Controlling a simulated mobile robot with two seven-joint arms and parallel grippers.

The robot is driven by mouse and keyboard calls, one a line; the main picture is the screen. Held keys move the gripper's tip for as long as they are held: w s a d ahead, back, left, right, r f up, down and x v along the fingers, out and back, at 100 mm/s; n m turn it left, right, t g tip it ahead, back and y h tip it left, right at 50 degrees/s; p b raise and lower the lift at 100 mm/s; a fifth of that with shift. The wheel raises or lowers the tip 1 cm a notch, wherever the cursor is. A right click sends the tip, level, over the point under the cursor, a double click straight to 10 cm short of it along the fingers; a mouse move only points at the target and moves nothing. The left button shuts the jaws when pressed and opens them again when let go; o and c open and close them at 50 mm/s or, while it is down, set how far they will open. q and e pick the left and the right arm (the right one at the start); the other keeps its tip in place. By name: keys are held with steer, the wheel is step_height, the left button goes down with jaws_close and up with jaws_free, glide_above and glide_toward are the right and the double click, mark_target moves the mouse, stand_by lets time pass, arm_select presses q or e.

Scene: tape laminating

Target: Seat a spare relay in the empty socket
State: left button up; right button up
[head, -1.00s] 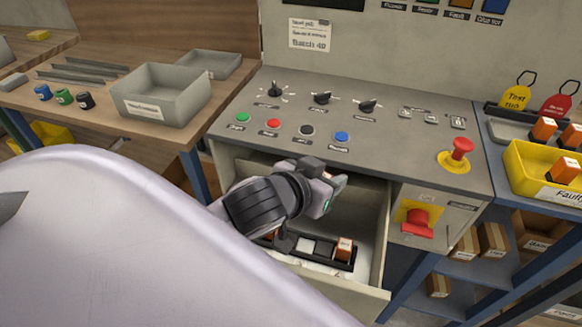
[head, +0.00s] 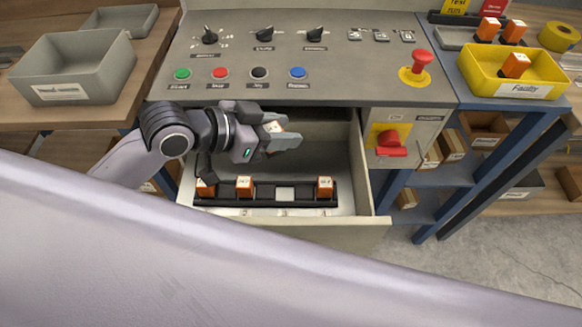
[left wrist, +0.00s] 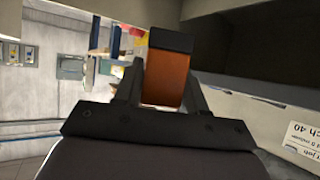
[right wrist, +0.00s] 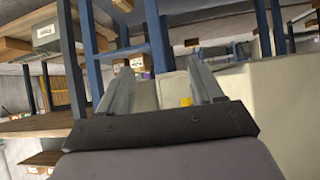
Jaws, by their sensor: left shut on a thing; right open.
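My left gripper (head: 283,135) is shut on an orange relay with a black base (left wrist: 170,75). It holds the relay above the open drawer (head: 368,190), and in the head view the fingers hide most of it. A black socket rail (head: 265,200) lies in the drawer, below and apart from the held relay. Orange relays sit at its left end (head: 205,188), beside that (head: 245,187) and at its right end (head: 325,187). Between the last two is the empty socket (head: 285,194), a light grey square. My right gripper (right wrist: 163,88) is open and empty, outside the head view.
The control panel (head: 330,85) overhangs the back of the drawer. A red switch (head: 389,142) is right of the drawer. A yellow "Faulty" bin (head: 510,88) holds a relay, with two more relays (head: 500,31) behind it. A grey bin (head: 75,65) stands left.

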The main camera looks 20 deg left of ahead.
arm_select(q)
steer(key=shift+d+r+m+g+h, duration=0.1)
steer(key=shift+d+m+g+h, duration=0.3)
steer(key=shift+m+h, duration=0.15)
steer(key=shift+s+d+f+m+g+h+b, duration=0.1)
steer(key=shift+d+f+m+g+h+b, duration=0.45)
steer(key=shift+f+b, duration=1.75)
steer(key=shift+s+a+f+m+g+h+b, duration=0.15)
steer(key=shift+f+m+g+b, duration=0.8)
steer(key=shift+f+b, duration=1.4)
steer(key=shift+d+f+m+g+h+b, duration=0.4)
steer(key=shift+f+m+g+b, duration=0.35)
steer(key=shift+f+b, duration=1.55)
steer(key=shift+f+b, duration=0.55)
steer(key=shift+f, duration=0.55)
